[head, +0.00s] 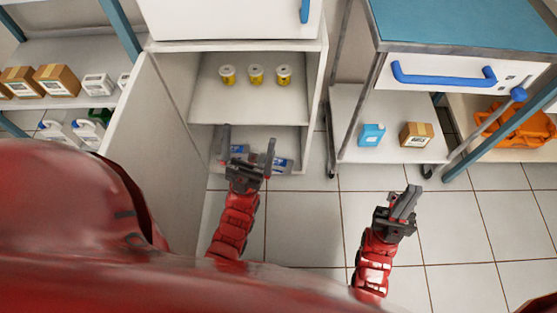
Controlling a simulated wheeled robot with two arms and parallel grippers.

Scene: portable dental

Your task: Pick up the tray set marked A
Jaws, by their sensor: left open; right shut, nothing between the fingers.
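Flat grey-and-blue packs lie low in the open white cabinet, partly hidden behind my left gripper. One blue pack (283,164) shows to the right of the gripper, and another blue part (238,149) shows between its fingers. I cannot read any letter on them, so I cannot tell which is the tray set marked A. My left gripper (248,147) is open at the front of the lower compartment. I cannot tell whether it touches a pack. My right gripper (411,191) is shut and empty above the floor, right of the cabinet.
The cabinet (314,100) has its door (150,125) swung open at the left. Several yellow-and-white jars, one of them in the middle (255,75), stand on its upper shelf. A blue-topped cart (470,25) stands right. The tiled floor (300,215) between my arms is clear.

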